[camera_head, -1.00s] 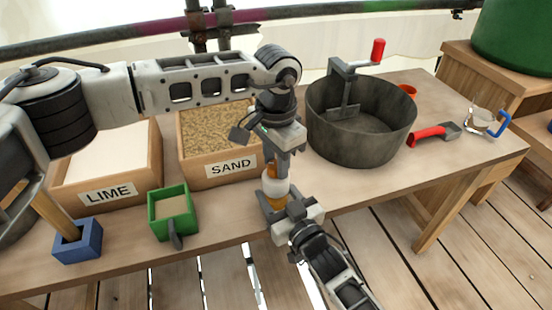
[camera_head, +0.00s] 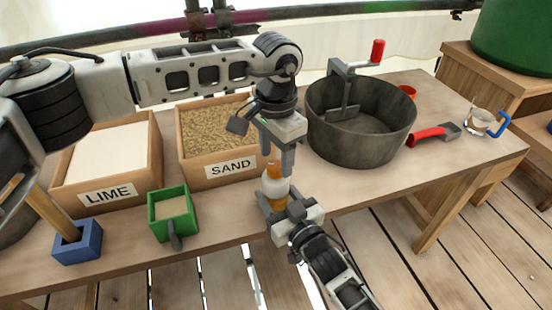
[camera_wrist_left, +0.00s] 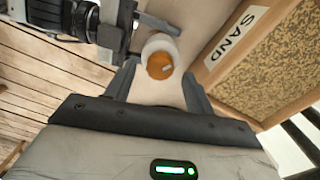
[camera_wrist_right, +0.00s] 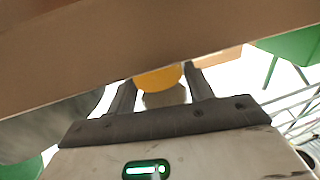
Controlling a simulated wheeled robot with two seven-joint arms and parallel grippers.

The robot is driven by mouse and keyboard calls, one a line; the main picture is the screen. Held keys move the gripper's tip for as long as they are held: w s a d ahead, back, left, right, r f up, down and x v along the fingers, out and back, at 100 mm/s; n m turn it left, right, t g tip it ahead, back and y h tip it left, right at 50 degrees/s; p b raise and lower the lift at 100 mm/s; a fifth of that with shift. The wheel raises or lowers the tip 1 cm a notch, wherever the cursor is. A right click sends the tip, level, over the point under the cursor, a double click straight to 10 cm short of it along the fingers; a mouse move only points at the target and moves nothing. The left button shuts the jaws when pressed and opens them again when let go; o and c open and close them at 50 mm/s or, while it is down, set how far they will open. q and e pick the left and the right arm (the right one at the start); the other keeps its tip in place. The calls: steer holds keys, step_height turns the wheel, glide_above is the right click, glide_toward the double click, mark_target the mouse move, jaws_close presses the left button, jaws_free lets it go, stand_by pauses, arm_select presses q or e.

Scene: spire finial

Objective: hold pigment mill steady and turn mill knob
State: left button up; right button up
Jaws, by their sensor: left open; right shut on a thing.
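The pigment mill (camera_head: 276,188) stands upright near the table's front edge, with a white middle, an amber lower part and an orange knob (camera_head: 274,169) on top. My left gripper (camera_head: 277,158) points down over the mill from above, open, its fingers on either side of the knob with gaps. The left wrist view shows the round orange knob (camera_wrist_left: 160,66) between the spread fingers. My right gripper (camera_head: 274,206) comes from the front and is shut on the mill's lower body. The right wrist view shows an amber part (camera_wrist_right: 158,78) between its fingers; the knob is hidden there.
The sand box (camera_head: 216,170) and lime box (camera_head: 108,195) stand behind and left. A green scoop (camera_head: 173,226) and blue block (camera_head: 78,244) lie front left. A large grey pot (camera_head: 362,145) with a red-handled crank stands right; a red-handled tool (camera_head: 428,137) lies beyond it.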

mark_target(276, 165)
arm_select(q)
step_height(276, 165, up, 10)
stand_by(0.3)
step_height(276, 165, down, 12)
steer(key=m, duration=3.6)
